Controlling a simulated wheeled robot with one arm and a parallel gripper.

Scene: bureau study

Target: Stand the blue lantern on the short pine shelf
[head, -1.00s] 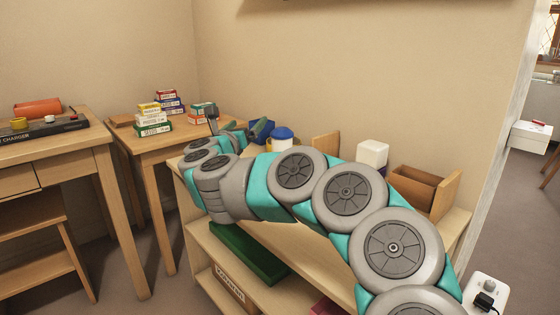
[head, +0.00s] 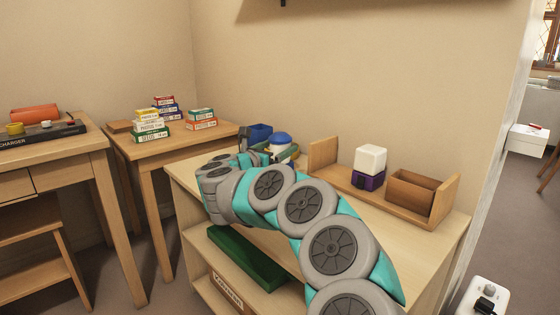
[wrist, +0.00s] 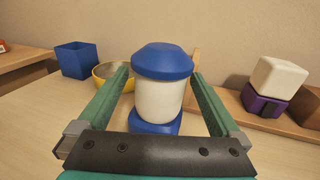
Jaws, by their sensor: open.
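The blue lantern (wrist: 160,97) has a blue cap, a whitish body and a blue base. It stands upright on the wooden cabinet top, and its cap shows in the head view (head: 281,138) behind my arm. My gripper (wrist: 162,76) is open, with one green finger on each side of the lantern; I see no clear contact. In the head view my gripper (head: 262,152) is partly hidden by my arm. The short pine shelf (head: 333,178) sits on the cabinet top to the right, with upright ends.
A gap lies left of the purple lantern. A yellow bowl (wrist: 113,77) and a blue box (wrist: 76,60) are behind the gripper's left finger.

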